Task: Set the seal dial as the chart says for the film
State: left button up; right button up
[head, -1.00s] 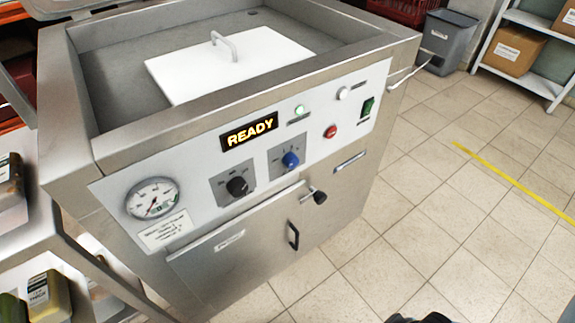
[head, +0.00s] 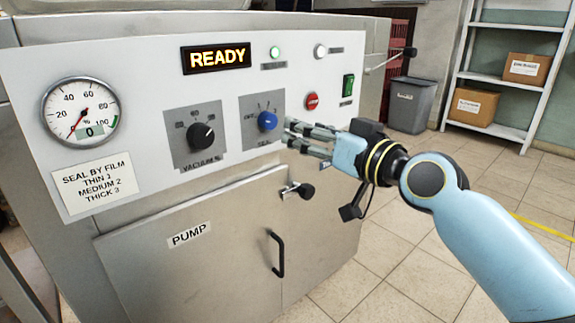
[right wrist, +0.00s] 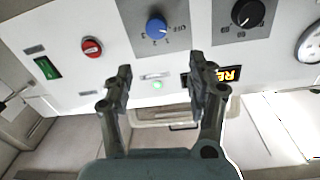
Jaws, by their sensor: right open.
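The blue seal dial (head: 267,121) sits on its grey plate on the machine's front panel; it also shows in the right wrist view (right wrist: 156,26). Its scale there reads OFF and small numbers; I cannot tell its setting for sure. The chart (head: 92,182) at the panel's lower left reads SEAL BY FILM, THIN 1, MEDIUM 2, THICK 3. My right gripper (head: 292,133) is open, just right of the seal dial and apart from it; its two fingers (right wrist: 163,80) are spread with nothing between them. No film shows, and my left gripper is out of view.
The black vacuum dial (head: 201,136) is left of the seal dial. A red button (head: 312,101) and green switch (head: 348,87) are to the right. Below, a black-knobbed lever (head: 300,191) and a door handle (head: 278,254) stick out. The gauge (head: 80,110) reads 0; the display (head: 216,57) reads READY.

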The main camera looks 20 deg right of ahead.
aim_at(272, 122)
jog(key=x, duration=0.3)
jog(key=f+b+x, duration=0.1)
jog(key=x, duration=0.3)
jog(key=b+x, duration=0.1)
jog(key=x, duration=0.2)
jog(key=shift+w+d+f, duration=0.1)
jog(key=shift+w+f, duration=0.15)
jog(key=shift+f, duration=0.15)
jog(key=shift+w+r, duration=0.1)
jog(key=shift+w, duration=0.35)
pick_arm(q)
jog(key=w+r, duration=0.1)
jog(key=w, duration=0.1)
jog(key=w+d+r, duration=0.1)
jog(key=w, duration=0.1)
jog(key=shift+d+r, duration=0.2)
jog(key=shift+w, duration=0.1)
pick_arm(e)
jog(key=c, duration=1.1)
